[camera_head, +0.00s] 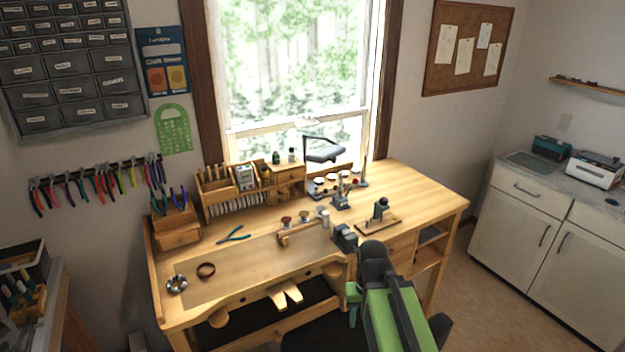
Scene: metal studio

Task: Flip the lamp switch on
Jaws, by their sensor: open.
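My green and dark-grey arm reaches up from the bottom edge, right of centre. My gripper (374,254) is at its dark far end, in front of the bench's front edge and well apart from the lamp. It is open; its jaws are hard to make out, and I see nothing held.
A small clamp stand (380,209) on a wooden base, a small vise (345,238) and blue pliers (234,234) are on the bench. A wooden organizer (217,190) stands at the back left. White cabinets (540,222) stand at right, with open floor between them and the bench.

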